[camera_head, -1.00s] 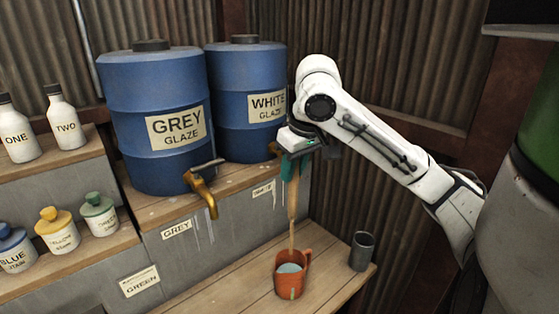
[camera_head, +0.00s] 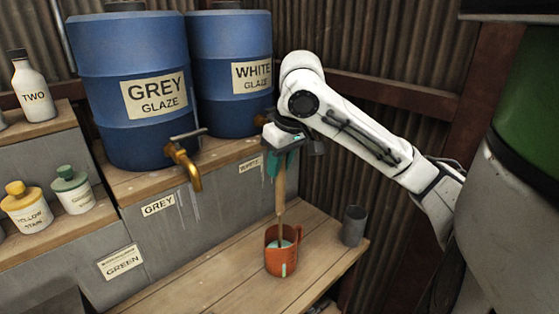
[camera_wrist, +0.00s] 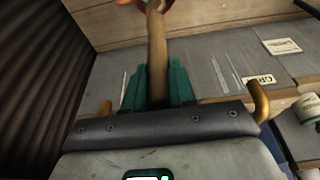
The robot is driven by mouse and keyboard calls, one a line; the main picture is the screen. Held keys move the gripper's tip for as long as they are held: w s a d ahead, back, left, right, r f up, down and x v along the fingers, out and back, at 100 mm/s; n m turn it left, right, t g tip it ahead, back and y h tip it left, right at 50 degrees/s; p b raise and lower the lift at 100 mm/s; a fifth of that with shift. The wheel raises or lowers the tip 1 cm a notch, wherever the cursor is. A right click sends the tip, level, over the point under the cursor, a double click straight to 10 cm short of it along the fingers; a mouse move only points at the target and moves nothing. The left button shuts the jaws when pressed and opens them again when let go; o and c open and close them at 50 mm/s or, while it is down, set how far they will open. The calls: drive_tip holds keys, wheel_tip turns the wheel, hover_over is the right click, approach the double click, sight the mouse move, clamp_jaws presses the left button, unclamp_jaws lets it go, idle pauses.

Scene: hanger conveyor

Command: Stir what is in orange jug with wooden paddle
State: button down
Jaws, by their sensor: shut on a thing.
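The orange jug (camera_head: 281,263) stands upright on the wooden bench, with pale greenish liquid inside and a light streak down its front. My gripper (camera_head: 281,164), with teal fingers, is above the jug and shut on the wooden paddle (camera_head: 281,197). The paddle points down, and its lower end is inside the jug's mouth; its tip is hidden. In the wrist view the paddle (camera_wrist: 156,50) runs up from between the teal fingers (camera_wrist: 157,88), and a bit of the orange jug (camera_wrist: 128,3) shows at the top edge.
A dark grey cup (camera_head: 354,226) stands right of the jug. Blue grey-glaze (camera_head: 130,60) and white-glaze (camera_head: 228,100) barrels stand on the shelf behind; a brass tap (camera_head: 186,168) juts forward. Small jars (camera_head: 73,191) are at left. The bench (camera_head: 205,283) left of the jug is clear.

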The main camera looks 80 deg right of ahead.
sight(279, 192)
drive_tip(key=shift+f+b, duration=2.55)
drive_tip(key=shift+f, duration=1.55)
drive_tip(key=shift+w, duration=0.1)
